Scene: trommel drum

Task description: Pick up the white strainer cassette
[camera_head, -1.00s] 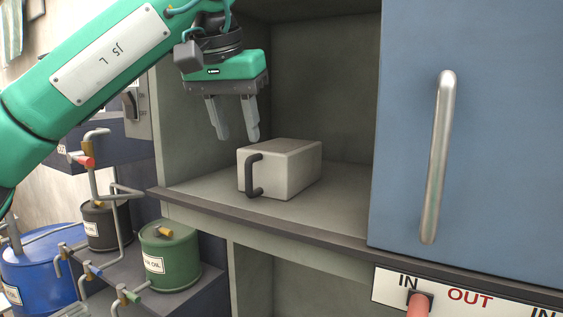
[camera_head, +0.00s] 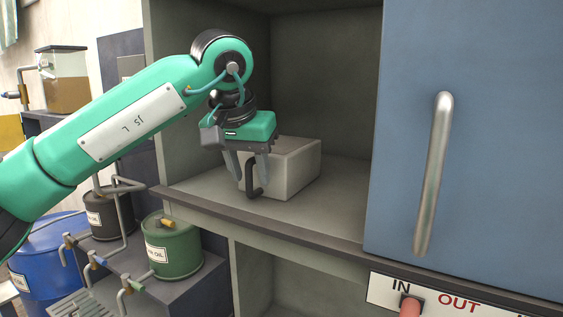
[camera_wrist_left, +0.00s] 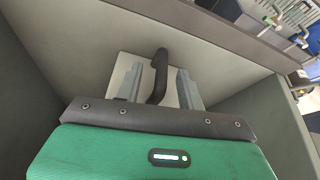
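The white strainer cassette (camera_head: 294,170) is a box with a black handle (camera_head: 252,179) on its front face. It sits on the shelf inside the open cabinet. My left gripper (camera_head: 249,178) is at the front of the cassette, pointing down, with its fingers apart on either side of the handle. In the left wrist view the black handle (camera_wrist_left: 158,76) stands between the two open fingers (camera_wrist_left: 158,88), and part of the white cassette (camera_wrist_left: 121,68) shows behind them. The handle does not look gripped. My right gripper is not in view.
The shelf (camera_head: 210,188) has free room around the cassette, with a cabinet wall at left. A blue door (camera_head: 475,130) with a metal handle covers the right. Below left stand a green drum (camera_head: 172,250), a blue drum (camera_head: 50,255) and pipes.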

